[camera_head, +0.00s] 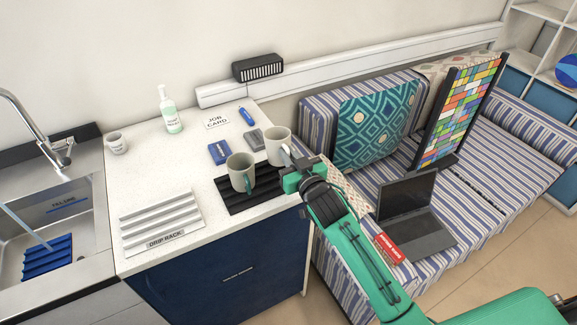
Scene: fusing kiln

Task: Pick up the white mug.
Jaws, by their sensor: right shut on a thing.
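The white mug (278,146) is upright at the back right of the counter, at the edge of a black ribbed mat (236,205). My right gripper (288,157) reaches in from the lower right and is shut on the mug's right side. I cannot tell whether the mug is raised off the surface. A second pale mug (240,175) with a teal handle stands on the mat just in front and to the left. My left gripper is not in view.
A white drip rack (160,222) lies at the front left. The sink (50,225) is at far left. A laptop (408,205) lies on the striped couch at right.

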